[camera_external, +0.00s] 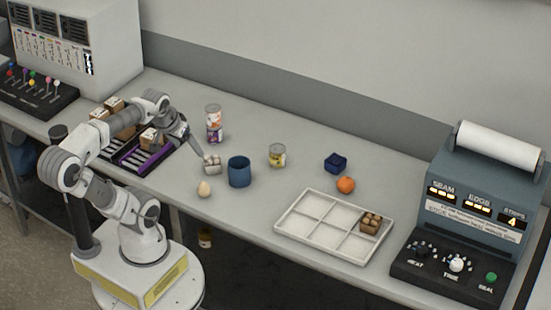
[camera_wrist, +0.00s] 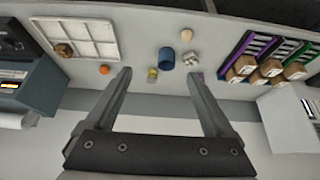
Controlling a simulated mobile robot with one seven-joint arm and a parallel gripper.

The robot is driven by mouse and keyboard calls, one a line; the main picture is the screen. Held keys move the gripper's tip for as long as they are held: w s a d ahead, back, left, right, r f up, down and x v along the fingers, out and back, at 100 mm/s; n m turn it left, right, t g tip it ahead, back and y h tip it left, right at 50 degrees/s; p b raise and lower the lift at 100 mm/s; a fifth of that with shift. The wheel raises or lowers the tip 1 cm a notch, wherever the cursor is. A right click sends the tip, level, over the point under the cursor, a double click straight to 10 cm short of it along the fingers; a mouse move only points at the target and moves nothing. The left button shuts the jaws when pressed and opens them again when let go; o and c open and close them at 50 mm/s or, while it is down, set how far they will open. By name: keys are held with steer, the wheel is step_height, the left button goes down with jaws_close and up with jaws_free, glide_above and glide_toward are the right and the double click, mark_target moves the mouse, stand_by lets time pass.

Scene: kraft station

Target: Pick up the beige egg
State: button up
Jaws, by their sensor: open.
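The beige egg (camera_external: 204,188) stands on the counter near its front edge, left of and in front of a blue cup (camera_external: 239,172). In the wrist view the egg (camera_wrist: 187,35) is at the upper middle, beyond the blue cup (camera_wrist: 166,58) and a small whitish bundle (camera_wrist: 190,56). My gripper (camera_external: 196,148) is above the counter, behind the egg and close to the whitish bundle (camera_external: 212,163) in the picture. The fingers (camera_wrist: 160,75) are wide apart with nothing held between them, and the egg lies outside them.
A dark blue box (camera_external: 336,163) and an orange (camera_external: 346,185) lie right. Purple and green racks with boxes (camera_wrist: 270,68) are left of my gripper externally.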

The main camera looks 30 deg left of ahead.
steer(key=shift+f, duration=0.1)
steer(key=n+t+h+b, duration=0.5)
steer(key=n+h+b, duration=0.75)
steer(key=n, duration=1.45)
glide_toward(204, 190)
steer(key=w+d+b, duration=0.1)
steer(key=w+d+y+b, duration=0.1)
steer(key=w+b, duration=0.1)
steer(key=w+d+y+b, duration=0.1)
steer(key=b, duration=0.1)
steer(key=shift+w+f, duration=0.2)
steer(key=shift+f, duration=0.2)
steer(key=shift+f+b+x, duration=0.2)
steer(key=shift+b+x, duration=0.15)
steer(key=shift+x, duration=0.95)
steer(key=shift+f+b+x, duration=0.2)
steer(key=shift+b+x, duration=0.15)
steer(key=shift+x, duration=0.95)
steer(key=shift+s+a, duration=0.1)
steer(key=c, duration=1.1)
